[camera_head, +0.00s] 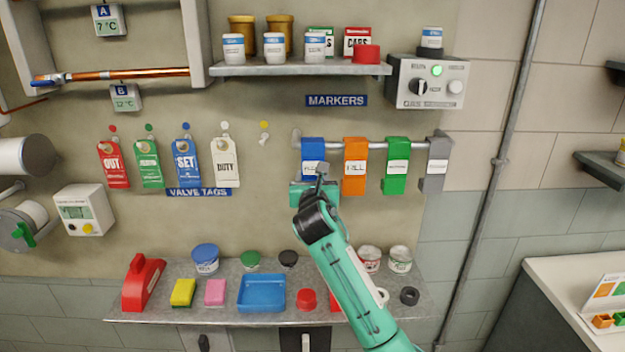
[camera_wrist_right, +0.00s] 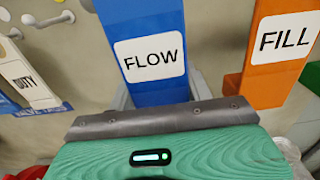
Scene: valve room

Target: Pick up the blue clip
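The blue clip (camera_head: 312,150) hangs on the wall rail, leftmost in a row of clips. In the right wrist view the blue clip (camera_wrist_right: 152,62) bears a white label reading FLOW. My right gripper (camera_head: 312,184) is at the clip's lower end in the head view. In the right wrist view, grey finger parts of the right gripper (camera_wrist_right: 160,98) show on both sides of the clip's lower end. Whether they press on it I cannot tell; the clip's bottom is hidden behind the gripper's body. My left gripper is in neither view.
An orange clip (camera_head: 355,165) labelled FILL hangs close to the right, then a green clip (camera_head: 397,165) and a grey clip (camera_head: 436,165). Valve tags hang to the left, the white one (camera_head: 225,162) nearest. A shelf (camera_head: 230,312) with tubs and a blue tray (camera_head: 262,293) lies below.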

